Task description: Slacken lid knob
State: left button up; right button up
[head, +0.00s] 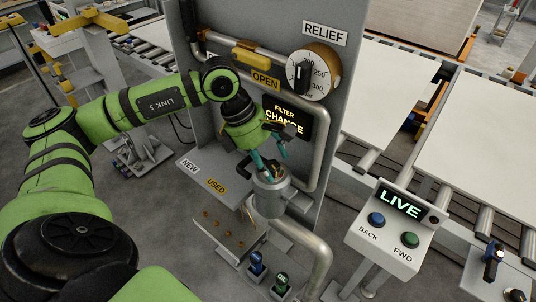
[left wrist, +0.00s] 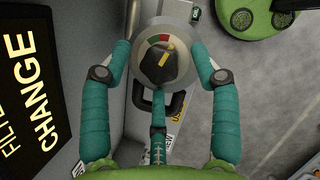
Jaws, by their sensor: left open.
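The lid knob is black with a yellow pointer mark and shows in the left wrist view (left wrist: 158,66). It sits on the round grey lid (left wrist: 181,76) of the filter canister (head: 268,205). A red and green band lies beside the knob, and the yellow mark is close to it. My left gripper (head: 270,167) is above the canister, and it also shows in the left wrist view (left wrist: 161,62). Its teal fingers are spread open on either side of the lid, with a third finger below the knob. I cannot tell whether they touch. My right gripper is not in view.
A grey panel carries a RELIEF dial (head: 313,72), a yellow OPEN handle (head: 256,55) and a FILTER CHANGE display (head: 289,120). Pipes run beside the canister. A tray (head: 228,236) stands below left. A LIVE control box (head: 391,229) with BACK and FWD buttons stands at right.

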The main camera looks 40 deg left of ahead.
pick_arm(q)
jog(key=shift+c, duration=0.4)
jog(key=c, duration=1)
jog(key=shift+f, duration=0.1)
jog(key=shift+f+n+b, duration=0.15)
jog(key=shift+n+b, duration=0.25)
jog(key=shift+b, duration=0.35)
jog(key=n+b, duration=0.1)
jog(key=b, duration=0.1)
jog(key=shift+s+d+f+n+t+y+b, duration=0.1)
jog(key=shift+s+f+n+t+y+b, duration=0.05)
jog(key=shift+n+t+y+b, duration=0.2)
jog(key=shift+d+n+t+y+b, duration=0.1)
jog(key=shift+n+t+y+b, duration=0.15)
jog(key=shift+n+b, duration=0.85)
jog(key=shift+s+r+n+y+b, duration=0.15)
jog(key=shift+n+y+b, duration=0.35)
jog(key=shift+n, duration=0.55)
